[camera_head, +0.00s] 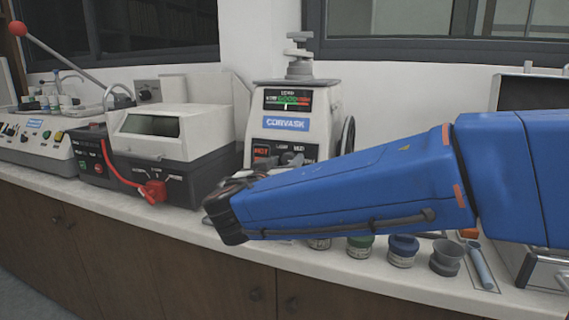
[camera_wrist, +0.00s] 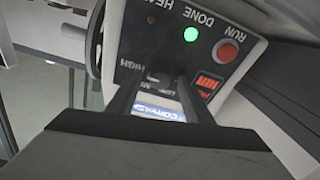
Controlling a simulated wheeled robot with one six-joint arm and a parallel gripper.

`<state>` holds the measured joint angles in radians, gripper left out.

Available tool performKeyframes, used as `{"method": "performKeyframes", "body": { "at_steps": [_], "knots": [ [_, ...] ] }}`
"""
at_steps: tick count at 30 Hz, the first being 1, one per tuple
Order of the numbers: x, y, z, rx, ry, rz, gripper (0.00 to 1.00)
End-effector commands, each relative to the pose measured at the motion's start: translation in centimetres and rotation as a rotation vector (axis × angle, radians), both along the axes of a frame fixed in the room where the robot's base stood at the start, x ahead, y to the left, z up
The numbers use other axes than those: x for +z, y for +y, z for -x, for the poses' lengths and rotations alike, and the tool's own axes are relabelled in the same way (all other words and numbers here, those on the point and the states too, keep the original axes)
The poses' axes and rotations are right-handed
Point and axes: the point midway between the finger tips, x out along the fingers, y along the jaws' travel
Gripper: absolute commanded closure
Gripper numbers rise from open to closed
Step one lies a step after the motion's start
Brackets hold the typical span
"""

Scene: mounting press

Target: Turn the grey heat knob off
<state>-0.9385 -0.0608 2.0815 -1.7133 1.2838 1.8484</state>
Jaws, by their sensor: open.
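The grey heat knob (camera_wrist: 160,77) shows small and dark on the black panel of the mounting press (camera_head: 300,107), which bears a blue CORVASK label. HIGH is printed on one side of the knob; the rest of its scale is partly hidden. In the wrist view my gripper (camera_wrist: 158,84) is open, with one finger on each side of the knob. I cannot tell whether either finger touches it. In the head view my gripper (camera_head: 288,160) reaches the press's lower front panel, and the knob cannot be made out there.
On the panel are a lit green DONE lamp (camera_wrist: 191,35), a red RUN button (camera_wrist: 228,51) and a red display (camera_wrist: 208,84). A white-topped machine (camera_head: 170,125) with a red lever stands left. A blue-lidded jar (camera_head: 403,250) and grey cup (camera_head: 446,258) stand near the counter front.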

Motion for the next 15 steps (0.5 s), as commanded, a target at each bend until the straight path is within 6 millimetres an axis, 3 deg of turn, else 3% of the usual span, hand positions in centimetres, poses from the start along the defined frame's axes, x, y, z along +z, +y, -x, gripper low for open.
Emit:
{"method": "performKeyframes", "body": {
  "at_steps": [6,11,15],
  "knots": [
    [0.00,0.00,0.01,0.000,0.000,0.000,0.56],
    [0.00,0.01,0.02,0.000,0.000,0.000,0.94],
    [0.00,0.01,0.03,0.000,0.000,0.001,0.95]
  ]
}}
